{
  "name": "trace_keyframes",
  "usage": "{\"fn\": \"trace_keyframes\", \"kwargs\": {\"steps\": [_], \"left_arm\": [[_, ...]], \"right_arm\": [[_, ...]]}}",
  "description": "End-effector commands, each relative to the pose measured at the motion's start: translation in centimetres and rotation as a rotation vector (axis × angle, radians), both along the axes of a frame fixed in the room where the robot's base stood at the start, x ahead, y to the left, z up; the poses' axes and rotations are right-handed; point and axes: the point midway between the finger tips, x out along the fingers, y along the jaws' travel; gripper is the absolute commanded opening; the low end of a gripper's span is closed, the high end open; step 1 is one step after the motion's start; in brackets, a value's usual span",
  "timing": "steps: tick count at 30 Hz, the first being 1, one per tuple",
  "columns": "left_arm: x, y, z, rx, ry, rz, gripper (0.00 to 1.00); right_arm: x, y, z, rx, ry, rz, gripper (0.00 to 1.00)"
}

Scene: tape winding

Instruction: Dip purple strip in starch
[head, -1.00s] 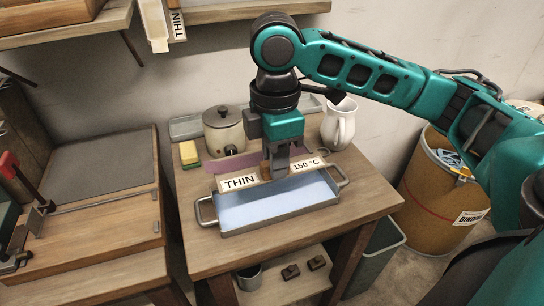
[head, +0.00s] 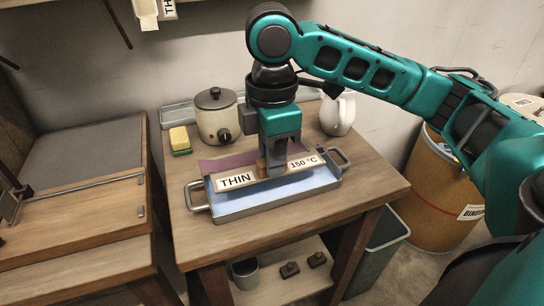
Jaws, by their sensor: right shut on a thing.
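A purple strip (head: 226,163) shows behind the labelled bar, to the left of my right gripper (head: 273,172). A metal tray (head: 196,197) with two side handles stands on the wooden table and holds pale blue starch (head: 250,196). Whether the strip touches the starch is hidden. My left gripper is out of view.
A lidded pot (head: 215,122) and a white jug (head: 338,115) stand behind the tray. A yellow and green sponge (head: 180,139) lies left. A brown drum (head: 445,185) and a grey bin (head: 380,247) stand right. The table's front (head: 300,225) is clear.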

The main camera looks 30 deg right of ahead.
Motion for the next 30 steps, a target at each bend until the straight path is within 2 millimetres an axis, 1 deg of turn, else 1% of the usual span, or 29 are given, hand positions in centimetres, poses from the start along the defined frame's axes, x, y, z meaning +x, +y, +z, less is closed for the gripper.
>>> {"fn": "trace_keyframes", "kwargs": {"steps": [1, 3, 5, 12, 18, 30], "left_arm": [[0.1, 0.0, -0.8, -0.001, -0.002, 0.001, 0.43], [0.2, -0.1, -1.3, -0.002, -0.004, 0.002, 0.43], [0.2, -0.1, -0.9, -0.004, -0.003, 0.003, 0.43], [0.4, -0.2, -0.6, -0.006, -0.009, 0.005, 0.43], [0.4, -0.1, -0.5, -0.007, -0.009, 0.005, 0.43], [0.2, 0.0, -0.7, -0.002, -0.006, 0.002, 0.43]], "right_arm": [[0.0, 0.0, -0.7, 0.001, -0.001, 0.000, 0.01], [0.0, 0.0, -1.1, 0.001, -0.002, 0.000, 0.01], [0.0, 0.0, -1.1, 0.000, 0.001, -0.001, 0.01], [0.0, 0.0, -3.1, -0.001, 0.002, 0.000, 0.01], [0.0, 0.0, -4.2, 0.000, 0.001, -0.001, 0.01], [0.0, 0.0, -4.5, 0.000, 0.000, -0.001, 0.01]]}}
